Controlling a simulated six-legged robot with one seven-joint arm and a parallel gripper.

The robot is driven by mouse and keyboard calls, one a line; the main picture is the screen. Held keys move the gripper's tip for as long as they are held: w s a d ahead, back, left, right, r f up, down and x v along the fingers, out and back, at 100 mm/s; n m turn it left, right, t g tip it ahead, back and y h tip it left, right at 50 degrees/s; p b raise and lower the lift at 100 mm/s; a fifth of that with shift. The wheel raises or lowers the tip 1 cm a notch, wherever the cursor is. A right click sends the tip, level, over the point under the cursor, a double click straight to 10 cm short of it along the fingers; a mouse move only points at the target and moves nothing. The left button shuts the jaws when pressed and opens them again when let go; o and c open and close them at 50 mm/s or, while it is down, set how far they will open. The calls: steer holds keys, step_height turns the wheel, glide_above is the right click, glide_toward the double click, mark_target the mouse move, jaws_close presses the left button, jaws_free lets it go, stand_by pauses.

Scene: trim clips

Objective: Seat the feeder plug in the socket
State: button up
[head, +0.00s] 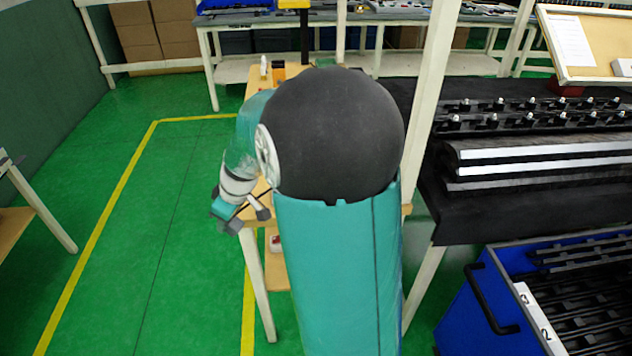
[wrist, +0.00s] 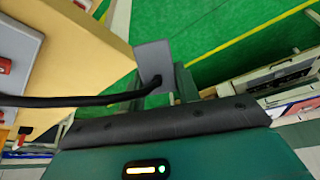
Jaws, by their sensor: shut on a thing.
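The feeder plug (wrist: 153,58) is a flat grey block with a black cable (wrist: 70,101) running from it to the left in the wrist view. My gripper (wrist: 158,87) is shut on it, holding it beyond the edge of the wooden table, over the green floor. In the head view my gripper (head: 242,214) hangs low at the table's left side, and its grip is too small to make out. My arm hides much of the table.
The wooden table (wrist: 100,62) has its edge beside the plug. A black-covered bench (head: 475,220) with rails and a blue bin (head: 465,315) stand at right. Open green floor (head: 130,250) with yellow lines lies at left.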

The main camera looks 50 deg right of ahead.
steer(key=w+a+f+m+h, duration=0.1)
steer(key=w+a+f+m, duration=0.3)
steer(key=w+f, duration=0.7)
steer(key=shift+a+m+h, duration=0.35)
steer(key=shift+m+h, duration=0.05)
steer(key=shift+w+a+f, duration=0.1)
steer(key=shift+w+a, duration=0.05)
